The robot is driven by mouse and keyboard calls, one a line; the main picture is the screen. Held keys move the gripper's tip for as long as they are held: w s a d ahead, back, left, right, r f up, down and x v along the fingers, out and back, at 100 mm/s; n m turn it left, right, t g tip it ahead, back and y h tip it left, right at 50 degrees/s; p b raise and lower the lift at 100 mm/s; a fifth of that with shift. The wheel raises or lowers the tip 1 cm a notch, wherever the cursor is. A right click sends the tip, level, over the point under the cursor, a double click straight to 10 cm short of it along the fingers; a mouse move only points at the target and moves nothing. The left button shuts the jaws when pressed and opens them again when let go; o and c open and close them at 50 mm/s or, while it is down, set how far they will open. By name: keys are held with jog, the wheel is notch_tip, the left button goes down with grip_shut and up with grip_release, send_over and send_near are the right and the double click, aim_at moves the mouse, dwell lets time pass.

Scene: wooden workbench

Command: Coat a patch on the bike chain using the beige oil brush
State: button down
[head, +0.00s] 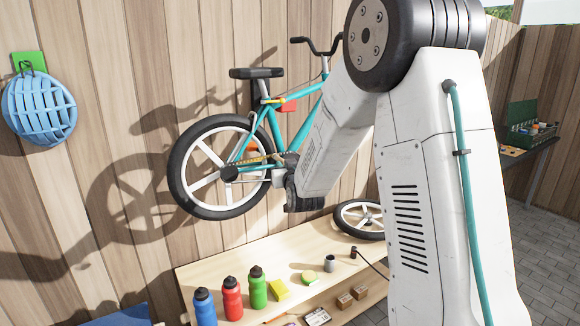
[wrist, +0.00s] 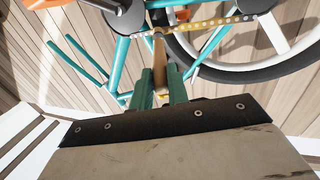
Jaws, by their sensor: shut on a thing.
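The bike (head: 290,125) hangs on the wooden wall, with a teal frame and white-spoked wheels. Its gold bike chain (head: 258,160) runs to the rear hub; in the wrist view the chain (wrist: 205,25) crosses the top. My gripper (wrist: 160,88) has its teal fingers shut on the beige oil brush (wrist: 159,55). The brush points up the wrist picture, its far end overlapping the chain line; I cannot tell whether it touches. In the head view my arm hides the fingers and the brush.
A blue helmet (head: 40,108) hangs at left. The bike's rear wheel (head: 190,185) is close to my wrist.

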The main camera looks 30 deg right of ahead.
jog(key=shift+a, duration=7.55)
jog(key=d, duration=1.7)
jog(key=shift+d, duration=0.35)
jog(key=shift+s, duration=2.95)
jog(key=s, duration=0.3)
jog(key=shift+d, duration=0.1)
jog(key=shift+w, duration=0.15)
